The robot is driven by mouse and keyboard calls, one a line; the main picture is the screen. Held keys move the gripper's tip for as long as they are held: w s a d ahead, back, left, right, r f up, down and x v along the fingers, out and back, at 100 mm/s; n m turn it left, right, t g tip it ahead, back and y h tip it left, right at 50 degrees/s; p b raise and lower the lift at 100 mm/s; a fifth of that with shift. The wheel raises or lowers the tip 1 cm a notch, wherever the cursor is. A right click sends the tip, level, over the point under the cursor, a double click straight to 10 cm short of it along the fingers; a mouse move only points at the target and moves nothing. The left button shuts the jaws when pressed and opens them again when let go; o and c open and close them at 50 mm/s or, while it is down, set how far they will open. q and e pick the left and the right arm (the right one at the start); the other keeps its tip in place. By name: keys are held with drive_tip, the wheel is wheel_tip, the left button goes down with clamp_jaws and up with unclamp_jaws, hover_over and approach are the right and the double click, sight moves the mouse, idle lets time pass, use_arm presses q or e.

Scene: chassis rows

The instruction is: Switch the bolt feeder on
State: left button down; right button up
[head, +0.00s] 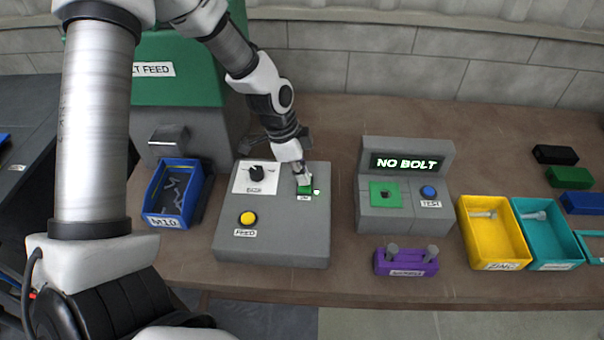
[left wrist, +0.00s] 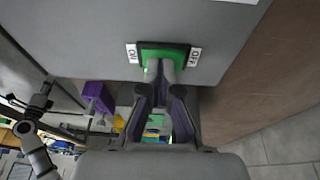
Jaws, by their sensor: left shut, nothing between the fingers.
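The bolt feeder's grey control box (head: 285,235) stands on the bench in front of the green machine with a FEED sign. It has a black knob (head: 257,172), a yellow FEED button (head: 248,218) and a green rocker switch (head: 314,191). In the left wrist view the rocker (left wrist: 165,50) lies between an ON label at left and an OFF label at right. My left gripper (head: 304,180) is shut and empty, its fingertips at the rocker, partly hiding it; contact is hard to tell. My right gripper (left wrist: 38,102) seems to show small in that view, its jaws unclear.
Right of the box is a grey tester (head: 390,218) reading NO BOLT. A purple holder (head: 405,264) with two bolts stands before it. A blue M10 bin (head: 157,210) is left; yellow (head: 480,247) and teal (head: 556,240) bins are right.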

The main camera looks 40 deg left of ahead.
use_arm(q)
wheel_tip(320, 180, up, 5)
drive_tip(key=p, duration=0.4)
drive_tip(key=shift+s+d+r+p, duration=0.1)
drive_tip(key=shift+p, duration=0.25)
drive_tip(key=shift+s+r+b, duration=0.35)
drive_tip(key=shift+r+b, duration=0.05)
drive_tip(key=shift+b, duration=0.3)
drive_tip(key=s+v, duration=0.1)
drive_tip(key=v, duration=0.6)
drive_tip(key=shift+s+d+r+b, duration=0.25)
drive_tip(key=shift+s+r+b, duration=0.05)
drive_tip(key=shift+s+b, duration=0.15)
